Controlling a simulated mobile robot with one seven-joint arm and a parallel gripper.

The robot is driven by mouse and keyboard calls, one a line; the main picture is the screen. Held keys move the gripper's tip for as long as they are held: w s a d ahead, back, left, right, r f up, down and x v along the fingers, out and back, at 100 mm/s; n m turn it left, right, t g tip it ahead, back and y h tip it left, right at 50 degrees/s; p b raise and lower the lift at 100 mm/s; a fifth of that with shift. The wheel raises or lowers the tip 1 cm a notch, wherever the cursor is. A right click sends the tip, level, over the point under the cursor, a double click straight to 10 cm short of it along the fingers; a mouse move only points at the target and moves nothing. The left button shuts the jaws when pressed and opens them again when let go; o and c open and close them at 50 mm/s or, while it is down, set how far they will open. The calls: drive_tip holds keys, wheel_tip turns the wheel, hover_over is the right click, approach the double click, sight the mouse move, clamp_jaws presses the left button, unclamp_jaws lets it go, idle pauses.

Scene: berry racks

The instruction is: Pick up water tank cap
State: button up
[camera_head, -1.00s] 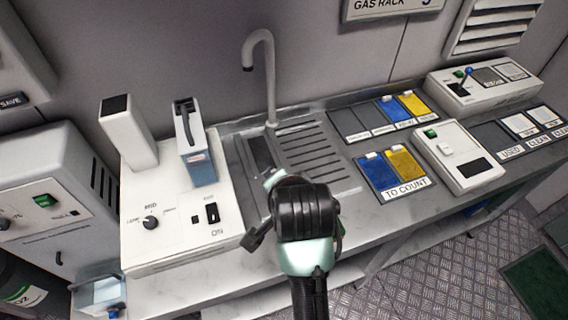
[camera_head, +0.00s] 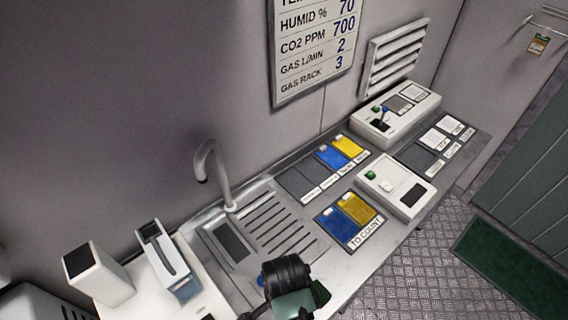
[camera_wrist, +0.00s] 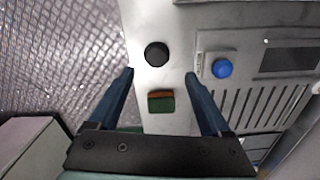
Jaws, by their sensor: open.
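A round blue cap (camera_wrist: 222,68) sits at the edge of the grooved steel sink in the wrist view. A round black knob or cap (camera_wrist: 157,54) stands on the white surface beside it. I cannot tell from any label which one is the water tank cap. My gripper (camera_wrist: 160,76) is open and empty. The black piece is ahead of the gap between its fingers, and the blue cap lies just right of the right fingertip. In the head view a small blue spot (camera_head: 262,281) shows beside my arm; my fingers are hidden there.
A green and orange switch (camera_wrist: 161,101) lies between the fingers. The sink (camera_head: 272,228) has a curved tap (camera_head: 212,170) behind it. White devices (camera_head: 397,187) and blue and yellow trays (camera_head: 347,216) stand to the right. Floor shows at the left in the wrist view.

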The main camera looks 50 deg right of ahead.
wheel_tip(320, 180, down, 2)
drive_tip(key=shift+w+f, duration=0.15)
drive_tip(key=shift+f, duration=0.1)
drive_tip(key=shift+s+f, duration=0.2)
drive_tip(key=shift+f, duration=0.25)
drive_tip(key=shift+s+a+f+p, duration=0.1)
drive_tip(key=shift+f+p, duration=0.1)
drive_tip(key=shift+f, duration=0.95)
drive_tip(key=shift+s+f+p, duration=0.1)
drive_tip(key=shift+f+p, duration=0.05)
drive_tip(key=shift+f, duration=1)
clamp_jaws()
